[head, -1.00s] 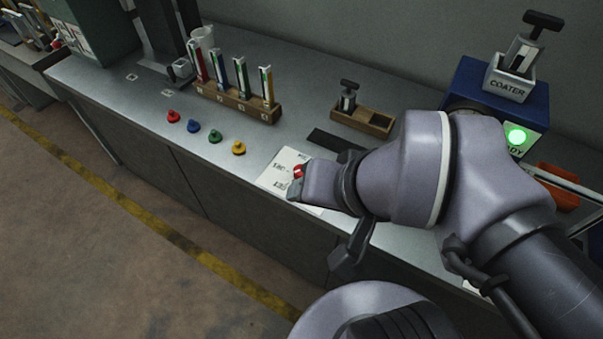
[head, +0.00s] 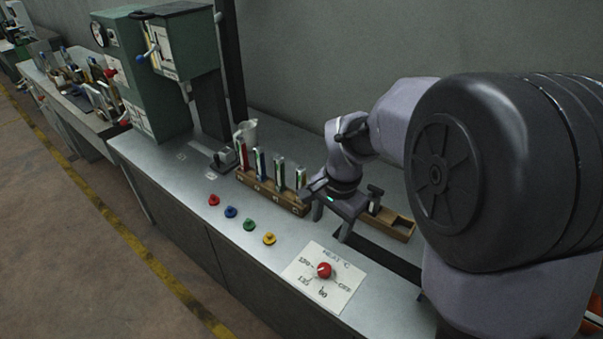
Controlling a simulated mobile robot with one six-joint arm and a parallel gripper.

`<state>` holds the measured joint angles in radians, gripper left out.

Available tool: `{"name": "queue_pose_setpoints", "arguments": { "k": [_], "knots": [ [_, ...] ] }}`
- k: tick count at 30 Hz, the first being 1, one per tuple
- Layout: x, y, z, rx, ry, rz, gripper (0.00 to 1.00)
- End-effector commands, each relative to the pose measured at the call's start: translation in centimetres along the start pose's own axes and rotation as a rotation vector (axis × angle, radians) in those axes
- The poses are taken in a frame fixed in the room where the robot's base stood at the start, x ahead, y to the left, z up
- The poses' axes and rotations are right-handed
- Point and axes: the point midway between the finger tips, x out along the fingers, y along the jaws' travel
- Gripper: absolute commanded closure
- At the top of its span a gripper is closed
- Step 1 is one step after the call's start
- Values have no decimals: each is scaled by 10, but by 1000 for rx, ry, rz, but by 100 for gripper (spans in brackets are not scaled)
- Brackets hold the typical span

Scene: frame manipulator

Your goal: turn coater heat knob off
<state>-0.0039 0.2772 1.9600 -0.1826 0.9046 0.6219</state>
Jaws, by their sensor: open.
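The red heat knob (head: 324,270) sits on a white dial card (head: 345,287) on the counter. The card reads "HEAT °C", with 120 at the upper left, 135 at the lower left, what looks like 60 at the bottom and OFF at the right. A pale mark on the knob seems to lie on its left side, toward 120, but it is small. My gripper (head: 331,224) is open and empty, fingers down, behind and apart from the knob. The coater itself is out of view or hidden behind my arm.
A wooden rack (head: 272,196) with several coloured upright pieces stands left of my gripper. A wooden tray (head: 392,224) is close on its right. Four coloured pegs, including a yellow one (head: 269,239), line the counter (head: 195,170). A green machine (head: 135,75) stands farther left.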

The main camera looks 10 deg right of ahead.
Motion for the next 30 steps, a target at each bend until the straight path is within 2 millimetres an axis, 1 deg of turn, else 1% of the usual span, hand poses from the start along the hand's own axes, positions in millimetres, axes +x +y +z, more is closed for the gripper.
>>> {"name": "queue_pose_setpoints", "arguments": {
  "k": [1, 3, 6, 11, 21, 25, 27, 30],
  "knots": [
    [11, -9, -10, 41, -19, 44, 41],
    [37, -15, -20, 97, -32, 87, 41],
    [62, -18, -27, 142, -38, 121, 41],
    [91, -16, -27, 156, -41, 132, 41],
    [192, -2, -21, 155, -42, 132, 41],
    [221, 1, -20, 154, -41, 130, 41],
    [232, 3, -19, 155, -41, 130, 41],
    [241, 4, -19, 155, -40, 130, 41]
  ]
}}
